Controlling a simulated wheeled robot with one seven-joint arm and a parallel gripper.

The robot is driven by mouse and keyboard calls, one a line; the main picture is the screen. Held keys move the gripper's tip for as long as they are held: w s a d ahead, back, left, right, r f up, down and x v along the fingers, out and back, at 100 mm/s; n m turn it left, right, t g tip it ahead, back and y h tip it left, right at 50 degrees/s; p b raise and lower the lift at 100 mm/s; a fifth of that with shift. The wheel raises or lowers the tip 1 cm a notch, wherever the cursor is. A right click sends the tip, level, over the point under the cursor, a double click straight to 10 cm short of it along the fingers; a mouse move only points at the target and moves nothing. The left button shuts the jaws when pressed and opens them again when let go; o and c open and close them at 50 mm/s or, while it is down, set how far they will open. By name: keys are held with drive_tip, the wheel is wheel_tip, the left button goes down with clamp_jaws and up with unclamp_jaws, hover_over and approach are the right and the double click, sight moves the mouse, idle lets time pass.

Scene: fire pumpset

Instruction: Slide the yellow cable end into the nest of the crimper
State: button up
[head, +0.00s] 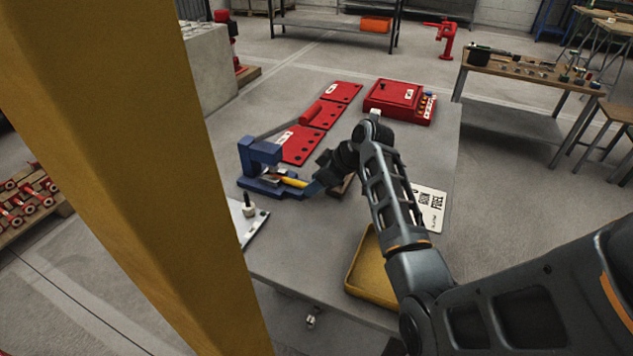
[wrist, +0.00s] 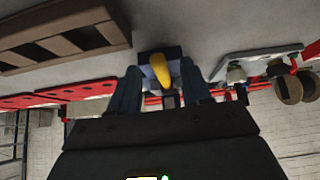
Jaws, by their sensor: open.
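The blue crimper (head: 262,156) stands on the grey table, at the left in the head view, with its grey lever reaching up to the right. The yellow cable (head: 293,183) lies low at the crimper's right side, its far end close against the crimper's base. Whether that end is inside the nest is hidden. My gripper (head: 316,186) is at the cable's near end, open. In the wrist view the yellow cable (wrist: 161,70) shows between my two spread fingers (wrist: 160,88), with gaps on both sides. A dark blue part (wrist: 174,53) of the crimper is behind it.
Red plates (head: 300,146) and a red box (head: 400,101) lie behind on the table (head: 290,250). A metal plate with a knob (head: 249,211) is at the left edge. A yellow post (head: 130,160) blocks the left.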

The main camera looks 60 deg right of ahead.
drive_tip(key=v, duration=0.7)
drive_tip(key=shift+s+r+b, duration=0.2)
drive_tip(key=shift+r+b, duration=0.1)
drive_tip(key=shift+r, duration=0.05)
idle(0.4)
